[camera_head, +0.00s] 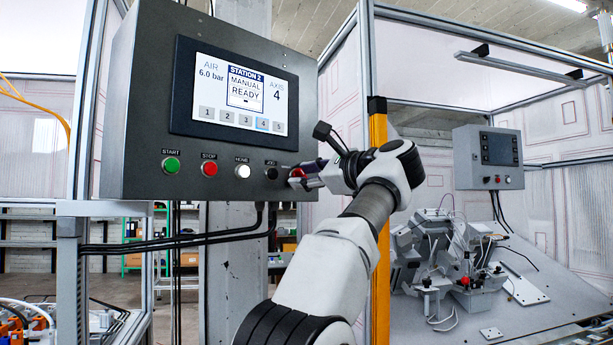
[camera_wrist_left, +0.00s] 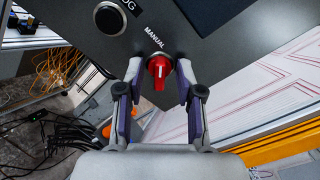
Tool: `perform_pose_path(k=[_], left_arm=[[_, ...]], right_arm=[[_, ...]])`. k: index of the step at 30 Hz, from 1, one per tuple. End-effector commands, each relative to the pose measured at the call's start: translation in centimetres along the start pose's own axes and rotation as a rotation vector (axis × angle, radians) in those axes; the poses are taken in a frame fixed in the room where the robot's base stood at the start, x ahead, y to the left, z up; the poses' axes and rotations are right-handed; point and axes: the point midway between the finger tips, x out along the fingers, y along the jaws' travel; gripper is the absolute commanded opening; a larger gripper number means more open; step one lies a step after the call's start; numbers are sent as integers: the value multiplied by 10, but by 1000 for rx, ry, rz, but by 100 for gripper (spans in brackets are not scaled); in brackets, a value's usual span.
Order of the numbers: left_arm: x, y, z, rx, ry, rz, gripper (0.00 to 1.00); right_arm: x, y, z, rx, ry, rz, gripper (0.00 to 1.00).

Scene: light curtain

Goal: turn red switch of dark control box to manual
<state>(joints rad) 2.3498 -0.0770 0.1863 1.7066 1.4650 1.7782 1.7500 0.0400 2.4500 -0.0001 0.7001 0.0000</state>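The dark control box (camera_head: 150,110) hangs at the upper left of the head view, with a lit screen reading "STATION 2 MANUAL READY". Its red switch (camera_head: 297,172) is at the lower right corner, partly hidden by my left gripper (camera_head: 308,176). In the wrist view the red switch (camera_wrist_left: 158,70) has a white line on its knob, and a "MANUAL" label is printed beside it. The fingertips of my left gripper (camera_wrist_left: 159,66) are open on either side of the knob, with a visible gap on both sides. My right gripper is not in view.
Green (camera_head: 171,165), red (camera_head: 210,168), white (camera_head: 243,171) and black (camera_head: 272,173) buttons line the box's lower edge. A yellow post (camera_head: 378,240) stands behind my arm. A grey box (camera_head: 488,157) and a fixture table (camera_head: 550,310) are at the right.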

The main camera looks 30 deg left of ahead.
Motion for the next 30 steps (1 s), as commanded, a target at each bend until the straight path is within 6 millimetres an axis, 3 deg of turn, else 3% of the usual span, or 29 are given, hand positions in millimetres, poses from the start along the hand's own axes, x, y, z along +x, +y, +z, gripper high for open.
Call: perform_pose_path(k=[10, 14, 21, 25, 30], left_arm=[[-10, -1, 1, 0, 1, -1, 36], [-33, 0, 1, 3, -1, -2, 36], [-96, 0, -1, 0, 0, -2, 36], [-114, 0, -1, -1, 0, 0, 36], [-120, 0, -1, 1, 0, 1, 36]], right_arm=[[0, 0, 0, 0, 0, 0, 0], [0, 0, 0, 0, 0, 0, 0], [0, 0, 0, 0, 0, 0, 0], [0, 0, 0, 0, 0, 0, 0], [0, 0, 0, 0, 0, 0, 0]])
